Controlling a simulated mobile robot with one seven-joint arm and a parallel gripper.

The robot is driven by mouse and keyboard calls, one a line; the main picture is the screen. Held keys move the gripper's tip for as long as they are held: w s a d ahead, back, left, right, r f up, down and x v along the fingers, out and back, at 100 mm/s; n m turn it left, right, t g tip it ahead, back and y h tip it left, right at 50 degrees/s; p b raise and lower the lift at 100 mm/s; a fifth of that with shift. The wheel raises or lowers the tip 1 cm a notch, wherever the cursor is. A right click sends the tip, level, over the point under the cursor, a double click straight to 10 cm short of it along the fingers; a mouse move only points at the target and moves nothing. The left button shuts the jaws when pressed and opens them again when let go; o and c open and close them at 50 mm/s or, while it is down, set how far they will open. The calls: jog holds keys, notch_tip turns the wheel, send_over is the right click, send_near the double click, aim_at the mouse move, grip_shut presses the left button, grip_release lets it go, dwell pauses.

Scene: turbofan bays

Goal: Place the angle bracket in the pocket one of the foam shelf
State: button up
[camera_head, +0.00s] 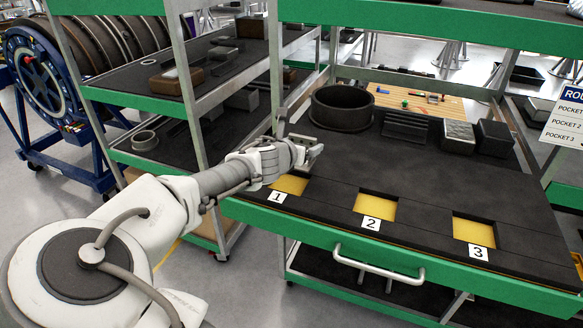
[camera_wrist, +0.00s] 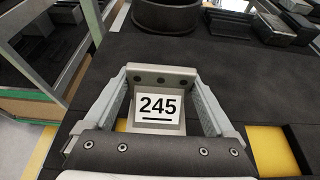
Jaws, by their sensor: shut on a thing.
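The angle bracket (camera_wrist: 162,78) is a grey metal piece with holes in its upright flange and a white "245" label. My gripper (camera_head: 312,153) is shut on it, one finger at each side in the wrist view. In the head view the bracket is hard to make out at the gripper. The gripper is above the foam shelf (camera_head: 410,178), just behind and above pocket one (camera_head: 291,185), a yellow-floored recess marked "1". My arm partly covers that pocket. In the wrist view, yellow shows beside the bracket, partly hidden by it.
Pocket two (camera_head: 375,206) and pocket three (camera_head: 474,231) look empty. A black ring (camera_head: 342,108), a ribbed block (camera_head: 405,128) and grey blocks (camera_head: 458,137) stand along the shelf's back. Metal posts (camera_head: 187,85) rise left of my gripper. A green edge with a handle (camera_head: 378,267) runs along the front.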

jog(key=shift+s+a+f, duration=0.45)
jog(key=shift+a, duration=0.15)
jog(key=shift+s+a+f, duration=0.4)
jog(key=shift+a, duration=0.2)
jog(key=shift+f, duration=2.05)
jog(key=o, duration=1.2)
jog(key=shift+f, duration=0.1)
jog(key=shift+o, duration=0.2)
jog(key=p+v, duration=0.6)
jog(key=v, duration=0.5)
jog(key=shift+s+a+r, duration=0.15)
jog(key=shift+s+r, duration=0.05)
jog(key=shift+r, duration=0.15)
jog(key=shift+s+p, duration=0.25)
jog(key=shift+p, duration=0.05)
